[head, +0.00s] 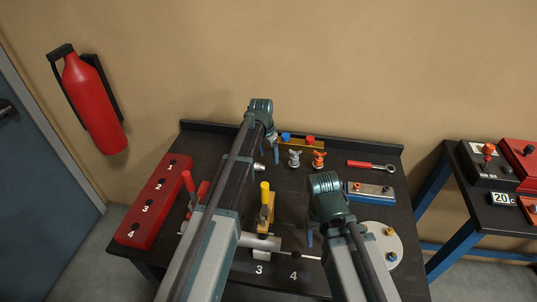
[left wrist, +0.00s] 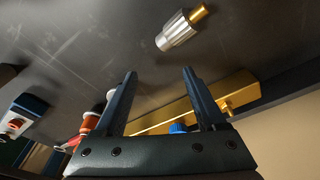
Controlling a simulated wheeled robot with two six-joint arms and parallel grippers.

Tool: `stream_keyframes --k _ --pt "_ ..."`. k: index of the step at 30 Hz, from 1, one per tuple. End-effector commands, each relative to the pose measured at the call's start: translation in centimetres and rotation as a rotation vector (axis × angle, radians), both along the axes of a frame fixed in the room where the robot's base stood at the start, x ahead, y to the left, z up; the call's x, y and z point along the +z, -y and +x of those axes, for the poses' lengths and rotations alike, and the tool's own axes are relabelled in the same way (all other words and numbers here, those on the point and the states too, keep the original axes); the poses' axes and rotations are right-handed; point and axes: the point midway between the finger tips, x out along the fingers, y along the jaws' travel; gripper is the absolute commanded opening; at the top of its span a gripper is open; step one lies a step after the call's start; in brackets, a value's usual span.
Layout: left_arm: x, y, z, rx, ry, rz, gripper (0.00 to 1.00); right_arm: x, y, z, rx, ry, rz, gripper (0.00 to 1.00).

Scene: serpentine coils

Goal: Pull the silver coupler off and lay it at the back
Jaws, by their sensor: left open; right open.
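The silver coupler (left wrist: 177,32), a ribbed cylinder with a brass tip, lies on its side on the dark table top in the left wrist view. In the head view it is a small silver piece (head: 259,167) at the back, partly hidden by my left arm. My left gripper (left wrist: 158,76) is open and empty, and the coupler is beyond its fingertips, apart from them. In the head view the left gripper (head: 276,152) is near the back yellow tray. My right gripper (head: 309,236) is open over the table's front right part; its fingers are mostly hidden by its wrist.
The yellow tray (head: 292,146) holds blue and red caps. Silver (head: 294,158) and orange (head: 319,159) fittings stand before it. A yellow-handled clamp (head: 265,210) stands by a silver pipe (head: 256,241). A red numbered block (head: 147,212) is left; a wrench (head: 372,165) and blue block (head: 371,193) are right.

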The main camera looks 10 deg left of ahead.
Motion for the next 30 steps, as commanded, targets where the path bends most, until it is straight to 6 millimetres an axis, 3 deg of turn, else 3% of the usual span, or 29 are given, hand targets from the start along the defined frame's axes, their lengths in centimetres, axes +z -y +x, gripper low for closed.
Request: stream_keyframes --k 8,14,30 --pt "0.4 0.0 -0.1 0.0 0.0 0.0 0.73 0.4 0.0 0.0 0.0 0.0 0.0 0.6" --pt "2.1 -0.1 -0.3 0.0 0.0 0.0 0.73 2.1 0.0 0.0 0.0 0.0 0.0 0.6" --pt "9.9 -0.7 -1.3 0.001 0.0 0.0 0.73 9.9 0.0 0.0 0.002 0.0 0.0 0.6"
